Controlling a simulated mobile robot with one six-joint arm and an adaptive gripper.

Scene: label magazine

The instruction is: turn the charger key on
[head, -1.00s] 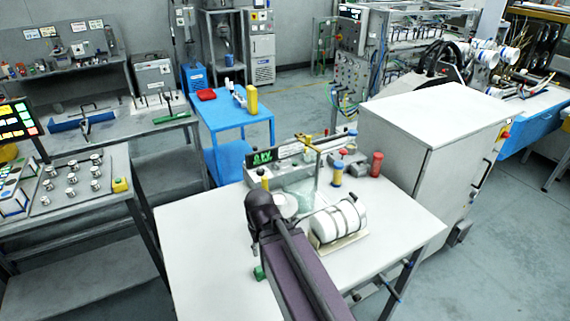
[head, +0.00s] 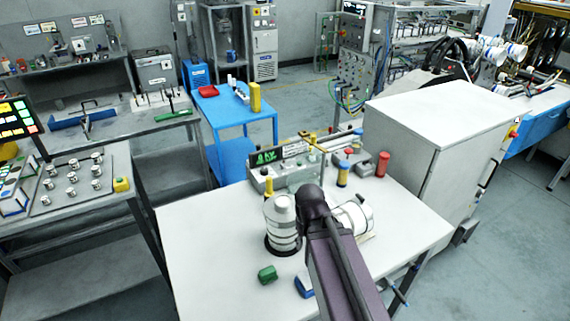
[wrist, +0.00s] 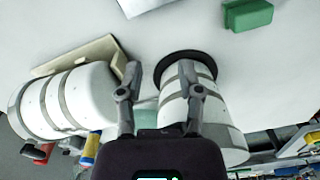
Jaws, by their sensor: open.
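A low grey unit with a lit green readout (head: 268,156), which looks like the charger, stands at the back of the white table. I cannot make out its key. My gripper (wrist: 163,80) is open and empty in the wrist view, above the table. The left finger is by a white banded roll (wrist: 65,100) lying in a cream cradle. The right finger overlaps an upright white banded roll (wrist: 185,80) on a black ring; contact cannot be told. In the head view my arm hides the gripper and part of the lying roll (head: 354,215).
A green block (head: 267,274) and a blue piece (head: 303,287) lie near the table's front. Yellow-and-blue (head: 343,173) and red (head: 382,163) cylinders stand at the back right. A white cabinet (head: 430,125) stands right of the table. The table's left side (head: 195,240) is bare.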

